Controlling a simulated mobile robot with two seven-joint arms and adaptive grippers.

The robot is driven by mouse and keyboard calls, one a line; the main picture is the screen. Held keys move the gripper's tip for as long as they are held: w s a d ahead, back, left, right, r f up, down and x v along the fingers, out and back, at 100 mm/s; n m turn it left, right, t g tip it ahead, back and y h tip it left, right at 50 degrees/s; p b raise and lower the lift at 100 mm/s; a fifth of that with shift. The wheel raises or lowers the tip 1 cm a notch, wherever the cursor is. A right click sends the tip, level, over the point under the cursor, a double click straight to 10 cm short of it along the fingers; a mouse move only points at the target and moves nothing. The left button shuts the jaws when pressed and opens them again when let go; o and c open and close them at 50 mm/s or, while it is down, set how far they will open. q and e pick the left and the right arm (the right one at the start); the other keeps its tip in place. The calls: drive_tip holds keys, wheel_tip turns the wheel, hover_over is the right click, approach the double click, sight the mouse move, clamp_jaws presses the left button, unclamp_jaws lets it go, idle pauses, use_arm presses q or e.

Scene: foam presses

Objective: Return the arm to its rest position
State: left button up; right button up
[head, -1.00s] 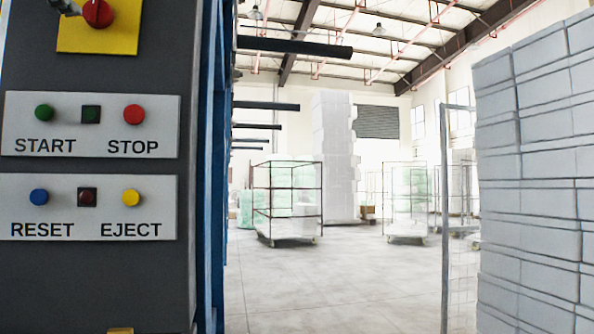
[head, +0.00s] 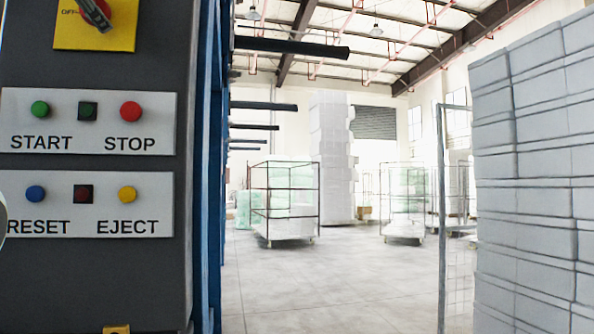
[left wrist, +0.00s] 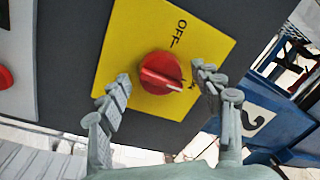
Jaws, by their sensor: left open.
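A red rotary knob (head: 92,12) sits on a yellow plate (head: 122,36) at the top of the dark control panel, cut off by the frame's top edge. The knob also shows in the left wrist view (left wrist: 160,73), with a white pointer mark and the word OFF beside it. My left gripper (left wrist: 160,78) is open in the left wrist view. Its two grey fingers stand on either side of the knob and nothing is held between them. Whether a finger touches the knob, I cannot tell. My right gripper is in neither view.
Below the knob are START (head: 40,110), STOP (head: 130,110), RESET (head: 35,194) and EJECT (head: 127,194) buttons. Blue press framing (head: 208,180) borders the panel. Stacked white blocks (head: 530,180) stand at right. Between them lies open floor (head: 340,280), with wire carts (head: 285,205) farther back.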

use_arm(q)
drive_tip(key=n, duration=0.9)
drive_tip(key=n+g, duration=0.1)
drive_tip(key=n, duration=0.3)
drive_tip(key=shift+s+d+n+y+p, duration=0.3)
drive_tip(key=shift+s+n+p, duration=0.05)
drive_tip(key=shift+n, duration=0.05)
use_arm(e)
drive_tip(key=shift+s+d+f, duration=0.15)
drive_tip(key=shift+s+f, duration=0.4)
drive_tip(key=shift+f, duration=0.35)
use_arm(q)
drive_tip(key=shift+s, duration=0.1)
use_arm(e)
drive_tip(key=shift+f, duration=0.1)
